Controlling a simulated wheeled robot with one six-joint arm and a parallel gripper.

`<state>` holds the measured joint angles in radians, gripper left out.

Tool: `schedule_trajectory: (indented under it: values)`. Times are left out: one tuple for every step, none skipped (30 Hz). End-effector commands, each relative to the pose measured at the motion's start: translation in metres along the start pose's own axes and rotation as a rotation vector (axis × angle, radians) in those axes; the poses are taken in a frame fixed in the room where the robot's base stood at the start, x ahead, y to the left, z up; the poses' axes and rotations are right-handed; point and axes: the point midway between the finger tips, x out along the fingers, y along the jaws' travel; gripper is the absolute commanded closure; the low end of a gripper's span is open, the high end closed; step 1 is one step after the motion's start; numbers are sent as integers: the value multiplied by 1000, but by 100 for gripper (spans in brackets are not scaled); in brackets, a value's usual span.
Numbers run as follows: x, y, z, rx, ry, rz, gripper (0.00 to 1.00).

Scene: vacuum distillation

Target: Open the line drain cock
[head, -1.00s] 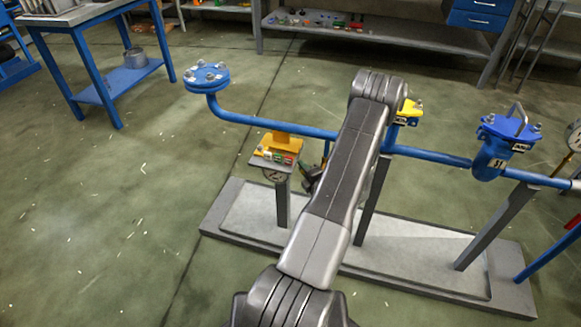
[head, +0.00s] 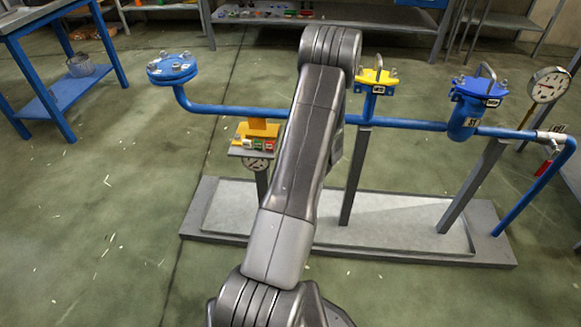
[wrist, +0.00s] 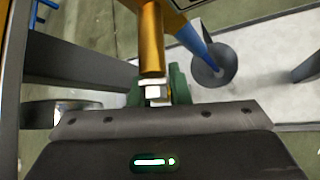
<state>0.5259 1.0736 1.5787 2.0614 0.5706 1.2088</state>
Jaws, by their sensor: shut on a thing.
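In the wrist view, a brass-coloured cylinder (wrist: 152,45) comes down from the top to a small silver block (wrist: 158,92), with green parts (wrist: 180,85) beside it. This looks like the line drain cock. My gripper (wrist: 157,98) is close up against it and shut on it; the fingers themselves are mostly hidden. In the head view my arm covers my gripper and the cock, below the long blue pipe (head: 420,124). How far the cock is turned cannot be told.
A grey plinth (head: 215,235) carries the pipe's posts. A yellow-topped flange (head: 378,78), a blue strainer (head: 468,112) and a gauge (head: 548,85) stand right of my arm. A small shelf with coloured tags (head: 255,145) is close on its left.

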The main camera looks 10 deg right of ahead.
Motion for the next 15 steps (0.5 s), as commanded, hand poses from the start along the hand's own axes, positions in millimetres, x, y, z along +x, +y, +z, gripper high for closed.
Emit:
schedule_trajectory:
  values:
    - [3,-4,-3,-19,-1,-20,100]
    - [3,-5,-3,-32,-1,-31,100]
    - [2,-6,-3,-46,-1,-46,100]
    - [2,-7,-3,-56,-1,-56,100]
    - [2,-8,-2,-64,-1,-66,100]
    - [2,-9,-2,-74,-2,-76,100]
    - [2,-9,-1,-82,-2,-84,100]
    - [1,-10,-1,-89,-1,-91,100]
    - [1,-10,-1,-96,-1,-98,100]
    - [1,-11,-1,-101,-1,-103,100]
    - [1,-11,-1,-106,-1,-108,100]
    - [0,-12,0,-111,0,-113,100]
    - [0,-12,0,-114,0,-116,100]
    - [0,-12,0,-116,0,-118,100]
    - [0,-12,0,-118,-1,-121,100]
